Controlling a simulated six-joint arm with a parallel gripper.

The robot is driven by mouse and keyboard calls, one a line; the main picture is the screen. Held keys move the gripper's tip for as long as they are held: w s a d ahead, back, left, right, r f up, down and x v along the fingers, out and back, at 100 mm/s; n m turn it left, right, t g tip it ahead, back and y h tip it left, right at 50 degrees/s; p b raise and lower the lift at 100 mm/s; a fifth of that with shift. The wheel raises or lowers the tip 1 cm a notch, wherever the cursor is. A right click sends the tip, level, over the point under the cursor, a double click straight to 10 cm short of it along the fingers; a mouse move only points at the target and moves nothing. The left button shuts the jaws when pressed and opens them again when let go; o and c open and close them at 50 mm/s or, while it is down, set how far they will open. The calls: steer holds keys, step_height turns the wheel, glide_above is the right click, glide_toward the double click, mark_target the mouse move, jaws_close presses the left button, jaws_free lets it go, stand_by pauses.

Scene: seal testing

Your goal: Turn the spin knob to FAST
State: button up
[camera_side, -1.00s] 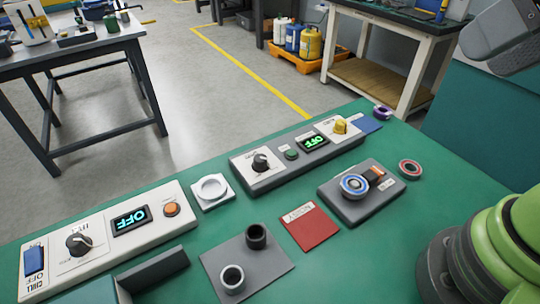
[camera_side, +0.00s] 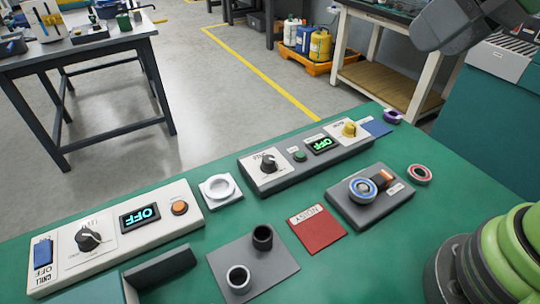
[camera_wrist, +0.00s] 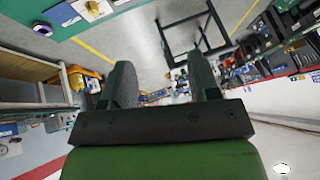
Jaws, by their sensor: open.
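The middle grey console (camera_side: 310,160) carries a black knob (camera_side: 268,163) on a white plate at its left, a green button (camera_side: 298,155), a display (camera_side: 322,145) reading OFF, and a yellow knob (camera_side: 349,129) at its right. The plate labels are too small to read surely, so I cannot tell which knob is spin. My gripper (camera_wrist: 165,78) is open and empty in the wrist view, its two dark fingers apart. It is away from the knobs; the yellow knob (camera_wrist: 92,7) shows at the upper left there.
A white console (camera_side: 120,240) with a black knob and an OFF display stands at left.

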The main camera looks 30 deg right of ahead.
steer(key=w+a+f+n+g, duration=0.1)
steer(key=w+a+f+n, duration=0.15)
steer(key=w, duration=0.35)
steer(key=n+g, duration=0.2)
steer(key=n, duration=0.6)
glide_toward(269, 158)
steer(key=shift+y, duration=0.3)
steer(key=x, duration=0.9)
steer(key=shift+d+f, duration=0.1)
steer(key=shift+f, duration=0.15)
steer(key=shift+c, duration=0.3)
steer(key=c, duration=0.8)
steer(key=shift+c, duration=0.2)
